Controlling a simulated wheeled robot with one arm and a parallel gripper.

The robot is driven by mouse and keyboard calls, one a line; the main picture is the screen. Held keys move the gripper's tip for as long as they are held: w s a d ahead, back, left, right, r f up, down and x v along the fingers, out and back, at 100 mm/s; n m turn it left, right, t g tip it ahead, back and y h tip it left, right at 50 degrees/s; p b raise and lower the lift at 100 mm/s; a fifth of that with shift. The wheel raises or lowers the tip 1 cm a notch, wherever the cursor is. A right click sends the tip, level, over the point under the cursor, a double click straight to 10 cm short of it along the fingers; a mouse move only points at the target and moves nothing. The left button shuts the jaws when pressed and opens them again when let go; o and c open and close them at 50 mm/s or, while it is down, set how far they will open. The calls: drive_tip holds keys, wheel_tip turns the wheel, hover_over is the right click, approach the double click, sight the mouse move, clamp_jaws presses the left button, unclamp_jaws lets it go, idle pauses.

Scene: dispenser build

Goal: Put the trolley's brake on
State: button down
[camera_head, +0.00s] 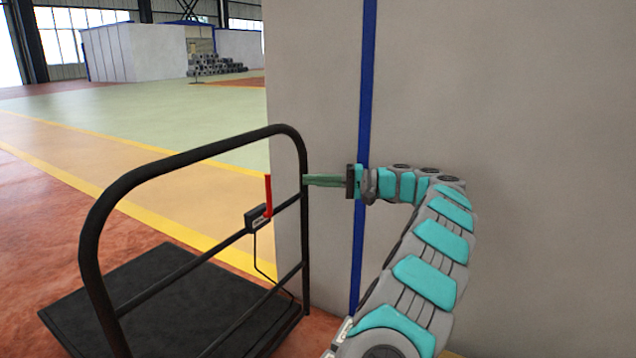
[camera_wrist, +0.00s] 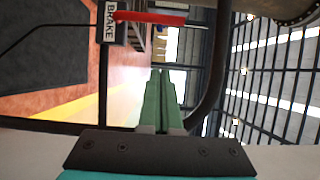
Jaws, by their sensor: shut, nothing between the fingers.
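The trolley has a black tubular handle frame (camera_head: 186,158) and a flat dark deck (camera_head: 140,285). On its middle crossbar sits a small dark brake box (camera_head: 257,218) with a red lever (camera_head: 268,195) standing upright. In the wrist view, which is turned sideways, the brake box (camera_wrist: 110,22) reads "BRAKE" and the red lever (camera_wrist: 152,18) extends from it. My gripper (camera_head: 306,181) is shut and empty. Its green fingers point left at the handle's right upright, just right of the lever and close to its height. I cannot tell whether the fingertips touch the upright.
A pale wall (camera_head: 480,90) with a blue vertical strip (camera_head: 365,100) stands behind my arm. A thin cable (camera_head: 262,262) runs down from the brake box. Open floor (camera_head: 150,135) lies beyond the trolley, with a white cabin (camera_head: 140,50) far back.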

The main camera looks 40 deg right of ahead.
drive_tip(key=w+a, duration=0.2)
drive_tip(key=a, duration=0.6)
